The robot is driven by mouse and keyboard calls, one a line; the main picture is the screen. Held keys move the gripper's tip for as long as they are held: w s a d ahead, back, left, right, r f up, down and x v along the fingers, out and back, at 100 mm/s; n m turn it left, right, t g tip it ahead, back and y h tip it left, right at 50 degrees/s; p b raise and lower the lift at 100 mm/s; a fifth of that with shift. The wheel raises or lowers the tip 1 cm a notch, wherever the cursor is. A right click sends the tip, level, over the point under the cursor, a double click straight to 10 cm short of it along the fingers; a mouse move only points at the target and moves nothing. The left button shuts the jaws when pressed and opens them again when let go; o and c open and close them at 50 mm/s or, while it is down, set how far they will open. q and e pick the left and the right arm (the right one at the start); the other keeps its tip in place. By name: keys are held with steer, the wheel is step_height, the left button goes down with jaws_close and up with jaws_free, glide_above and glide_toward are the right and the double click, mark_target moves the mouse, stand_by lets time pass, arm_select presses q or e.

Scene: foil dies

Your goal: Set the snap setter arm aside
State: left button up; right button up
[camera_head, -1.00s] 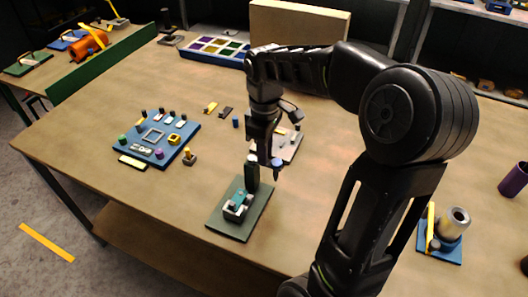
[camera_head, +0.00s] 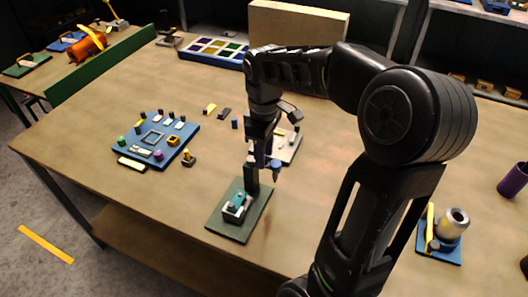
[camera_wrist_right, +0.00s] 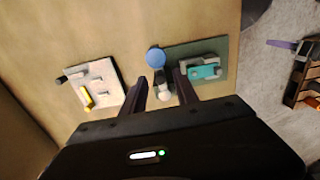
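The snap setter is a dark green plate (camera_head: 232,226) with an upright green post (camera_head: 251,180) and a pale block with a teal top (camera_head: 236,206). My right gripper (camera_head: 265,165) is just above and behind the post, pointing down. In the right wrist view its fingers (camera_wrist_right: 163,88) are apart. Between and beyond them is a grey part with a blue round knob (camera_wrist_right: 156,57) and a pale round end, seemingly the setter arm. I cannot see the fingers touching it. The setter's teal-topped block also shows there (camera_wrist_right: 204,72). My left gripper is not in view.
A pale board (camera_head: 290,148) with small parts lies behind the gripper. A blue stand with a metal cylinder (camera_head: 453,222) is at right. Table between is mostly clear.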

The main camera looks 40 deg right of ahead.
step_height(320, 180, up, 8)
steer(key=shift+f+b, duration=0.1)
steer(key=shift+b, duration=0.25)
stand_by(0.5)
